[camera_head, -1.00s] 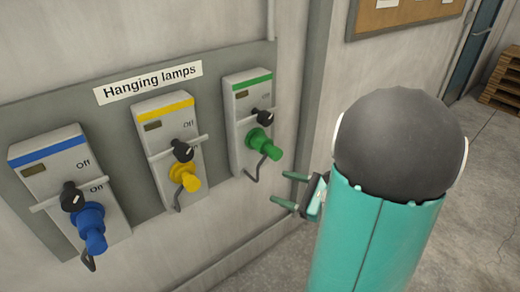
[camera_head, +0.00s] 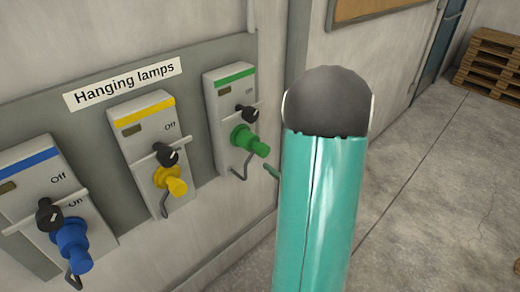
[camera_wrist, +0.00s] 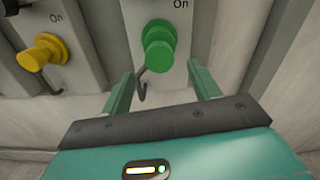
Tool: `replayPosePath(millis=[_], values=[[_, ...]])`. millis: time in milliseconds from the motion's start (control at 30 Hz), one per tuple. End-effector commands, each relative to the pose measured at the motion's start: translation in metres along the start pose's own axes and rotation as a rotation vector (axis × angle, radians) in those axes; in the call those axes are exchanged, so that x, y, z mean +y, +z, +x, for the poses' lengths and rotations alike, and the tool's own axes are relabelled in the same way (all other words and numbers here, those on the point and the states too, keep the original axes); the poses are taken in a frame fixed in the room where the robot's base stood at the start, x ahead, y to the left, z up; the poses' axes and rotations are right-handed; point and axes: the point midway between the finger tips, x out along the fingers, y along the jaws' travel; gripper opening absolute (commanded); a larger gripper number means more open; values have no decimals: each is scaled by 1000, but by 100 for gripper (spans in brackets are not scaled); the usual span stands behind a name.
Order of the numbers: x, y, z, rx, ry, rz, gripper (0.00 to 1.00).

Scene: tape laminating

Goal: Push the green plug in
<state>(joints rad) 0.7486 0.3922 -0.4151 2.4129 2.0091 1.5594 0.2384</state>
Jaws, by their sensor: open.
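The green plug (camera_head: 250,140) sits at the lower part of the green-striped switch box (camera_head: 230,100), the rightmost of three on the wall. It sticks out from the box; I cannot tell how deep it sits. In the wrist view the green plug (camera_wrist: 159,46) is ahead of and between my fingers, apart from them. My gripper (camera_wrist: 162,88) is open and empty, its two green fingers spread. In the head view one fingertip shows just below and right of the plug, and my arm hides the rest. A black knob (camera_head: 246,113) is above the plug.
To the left are the yellow plug (camera_head: 171,181) and the blue plug (camera_head: 72,245), each with its own box and black knob. A "Hanging lamps" label (camera_head: 122,84) is above. Dark hooks hang below the plugs. Pallets (camera_head: 492,64) stand far right; the floor between is clear.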

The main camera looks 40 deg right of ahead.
Motion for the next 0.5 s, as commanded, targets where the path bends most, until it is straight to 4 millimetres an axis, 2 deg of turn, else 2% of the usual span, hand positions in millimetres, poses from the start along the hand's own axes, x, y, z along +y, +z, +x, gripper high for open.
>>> replayPosePath(millis=[100,300,500], values=[[2,0,26,-1,6,0,61],[2,0,62,-1,7,0,61],[2,0,80,-1,6,1,61]])
